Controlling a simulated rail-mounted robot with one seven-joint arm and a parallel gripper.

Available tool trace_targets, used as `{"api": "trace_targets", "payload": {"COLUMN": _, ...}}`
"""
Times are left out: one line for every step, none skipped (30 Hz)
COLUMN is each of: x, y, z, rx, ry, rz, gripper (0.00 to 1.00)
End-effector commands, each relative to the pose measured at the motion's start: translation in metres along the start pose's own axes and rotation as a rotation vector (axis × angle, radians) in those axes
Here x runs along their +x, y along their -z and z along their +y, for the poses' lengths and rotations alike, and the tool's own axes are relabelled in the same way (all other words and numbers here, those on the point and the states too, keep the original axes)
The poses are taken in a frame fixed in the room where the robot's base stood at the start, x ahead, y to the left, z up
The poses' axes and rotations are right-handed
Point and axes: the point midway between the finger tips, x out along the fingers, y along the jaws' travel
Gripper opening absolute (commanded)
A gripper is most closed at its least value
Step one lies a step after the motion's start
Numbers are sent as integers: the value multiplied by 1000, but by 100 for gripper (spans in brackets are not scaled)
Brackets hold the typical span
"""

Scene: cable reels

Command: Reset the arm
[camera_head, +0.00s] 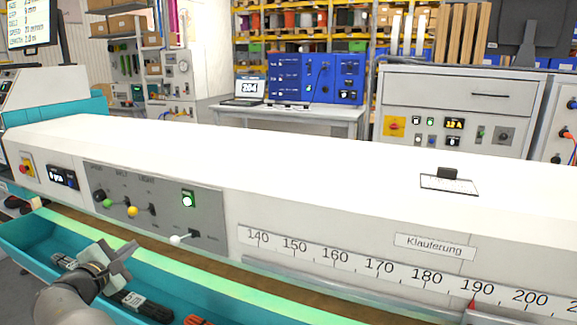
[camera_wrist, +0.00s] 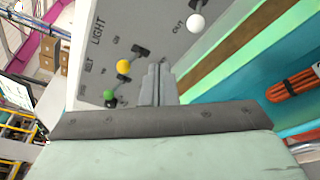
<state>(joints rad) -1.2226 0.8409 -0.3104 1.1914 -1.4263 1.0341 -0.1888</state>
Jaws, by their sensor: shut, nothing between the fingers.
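My gripper (camera_head: 122,259) is at the lower left of the head view, over the teal tray in front of the long white machine (camera_head: 350,160). In the wrist view my gripper (camera_wrist: 158,80) is shut and empty, with its fingers together.
The teal tray (camera_head: 30,245) holds dark items and an orange bundle (camera_head: 200,320), also in the wrist view (camera_wrist: 293,84). A scale (camera_head: 380,268) runs along the machine's front. A red and yellow switch (camera_head: 26,168) is at left. Cabinets and a laptop (camera_head: 250,89) stand behind.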

Motion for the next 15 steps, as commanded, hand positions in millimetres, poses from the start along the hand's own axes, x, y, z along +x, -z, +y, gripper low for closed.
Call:
{"api": "trace_targets", "payload": {"x": 8, "y": -12, "z": -4, "rx": 14, "ry": 26, "rz": -8, "gripper": 0}}
{"api": "trace_targets", "payload": {"x": 12, "y": -18, "z": -8, "rx": 23, "ry": 45, "rz": -11, "gripper": 0}}
{"api": "trace_targets", "payload": {"x": 17, "y": -26, "z": -13, "rx": 35, "ry": 68, "rz": -15, "gripper": 0}}
{"api": "trace_targets", "payload": {"x": 21, "y": -32, "z": -17, "rx": 44, "ry": 86, "rz": -19, "gripper": 0}}
{"api": "trace_targets", "payload": {"x": 24, "y": -38, "z": -21, "rx": 53, "ry": 105, "rz": -21, "gripper": 0}}
{"api": "trace_targets", "payload": {"x": 29, "y": -46, "z": -26, "rx": 66, "ry": 129, "rz": -26, "gripper": 0}}
{"api": "trace_targets", "payload": {"x": 32, "y": -53, "z": -31, "rx": 77, "ry": 149, "rz": -30, "gripper": 0}}
{"api": "trace_targets", "payload": {"x": 35, "y": -60, "z": -35, "rx": 87, "ry": 169, "rz": -33, "gripper": 0}}
{"api": "trace_targets", "payload": {"x": 40, "y": -70, "z": -42, "rx": 103, "ry": 197, "rz": -40, "gripper": 0}}
{"api": "trace_targets", "payload": {"x": 44, "y": -78, "z": -47, "rx": 115, "ry": 218, "rz": -44, "gripper": 0}}
{"api": "trace_targets", "payload": {"x": 47, "y": -85, "z": -52, "rx": 128, "ry": 240, "rz": -49, "gripper": 0}}
{"api": "trace_targets", "payload": {"x": 51, "y": -97, "z": -60, "rx": 147, "ry": 273, "rz": -57, "gripper": 0}}
{"api": "trace_targets", "payload": {"x": 54, "y": -106, "z": -66, "rx": 162, "ry": 298, "rz": -62, "gripper": 0}}
{"api": "trace_targets", "payload": {"x": 57, "y": -116, "z": -73, "rx": 180, "ry": 325, "rz": -69, "gripper": 0}}
{"api": "trace_targets", "payload": {"x": 61, "y": -130, "z": -83, "rx": 205, "ry": 365, "rz": -77, "gripper": 0}}
